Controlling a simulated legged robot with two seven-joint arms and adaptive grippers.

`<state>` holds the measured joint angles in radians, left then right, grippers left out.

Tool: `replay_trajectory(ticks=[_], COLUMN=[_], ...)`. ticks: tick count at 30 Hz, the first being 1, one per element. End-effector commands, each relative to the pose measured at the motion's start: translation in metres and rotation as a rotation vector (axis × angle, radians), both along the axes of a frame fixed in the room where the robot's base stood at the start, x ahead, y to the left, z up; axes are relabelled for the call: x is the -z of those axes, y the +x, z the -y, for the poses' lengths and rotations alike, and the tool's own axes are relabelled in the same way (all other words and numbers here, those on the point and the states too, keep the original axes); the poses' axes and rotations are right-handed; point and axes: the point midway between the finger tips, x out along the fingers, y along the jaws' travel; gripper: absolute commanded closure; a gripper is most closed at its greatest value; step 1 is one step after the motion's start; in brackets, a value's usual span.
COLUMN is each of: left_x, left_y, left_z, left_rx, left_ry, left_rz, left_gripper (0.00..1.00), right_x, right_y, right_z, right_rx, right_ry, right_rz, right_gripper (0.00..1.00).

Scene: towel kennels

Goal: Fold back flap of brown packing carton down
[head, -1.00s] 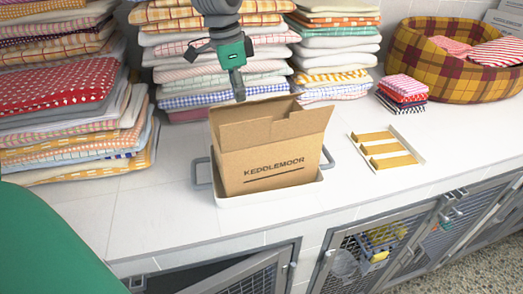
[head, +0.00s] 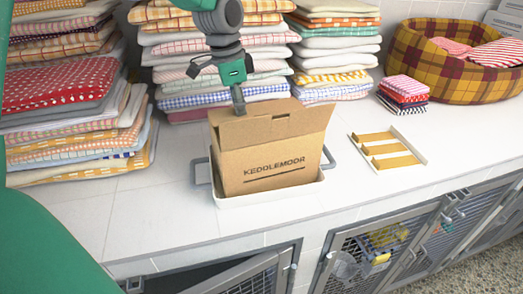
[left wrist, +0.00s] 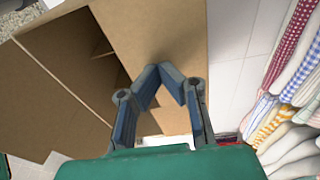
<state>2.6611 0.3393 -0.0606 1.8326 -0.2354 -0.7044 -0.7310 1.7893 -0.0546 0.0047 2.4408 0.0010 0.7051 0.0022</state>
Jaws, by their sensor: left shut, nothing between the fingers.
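The brown packing carton (head: 265,165), printed KEDDLEMOOR, stands upright with its front flap (head: 268,130) raised. The back flap (head: 270,105) shows as a strip behind the front flap. In the left wrist view the back flap (left wrist: 150,30) is a broad panel under my fingers, beside the carton's partly open, dark interior (left wrist: 75,55). My left gripper (head: 240,112) is shut and empty, pointing down at the back left of the carton. Its tips (left wrist: 168,72) are at the back flap; contact is not certain. My right gripper is not in view.
The carton sits in a white tray (head: 262,198) with grey handles. Folded towel stacks (head: 225,70) stand close behind the gripper, and more stand at left (head: 75,110). A slatted tray (head: 387,150) and a plaid basket (head: 445,85) are at right. The front left counter is clear.

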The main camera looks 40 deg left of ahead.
Motion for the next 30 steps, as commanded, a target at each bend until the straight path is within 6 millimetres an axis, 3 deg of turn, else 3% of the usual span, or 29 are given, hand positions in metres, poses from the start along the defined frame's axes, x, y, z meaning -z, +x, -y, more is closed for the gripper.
replay_trajectory(ticks=[10,17,30], left_x=[-0.006,-0.031,-0.071], left_y=[0.0,0.0,0.001], left_z=[0.0,0.0,0.0], left_rx=[0.0,0.0,0.0], left_ry=[0.0,0.001,0.001], left_rz=[0.0,0.001,0.002], left_gripper=[1.0,1.0,1.0], right_x=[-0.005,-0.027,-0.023], right_y=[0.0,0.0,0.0], right_z=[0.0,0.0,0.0], right_rx=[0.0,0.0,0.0], right_ry=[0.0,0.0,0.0], right_rz=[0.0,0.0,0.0], right_gripper=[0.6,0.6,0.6])
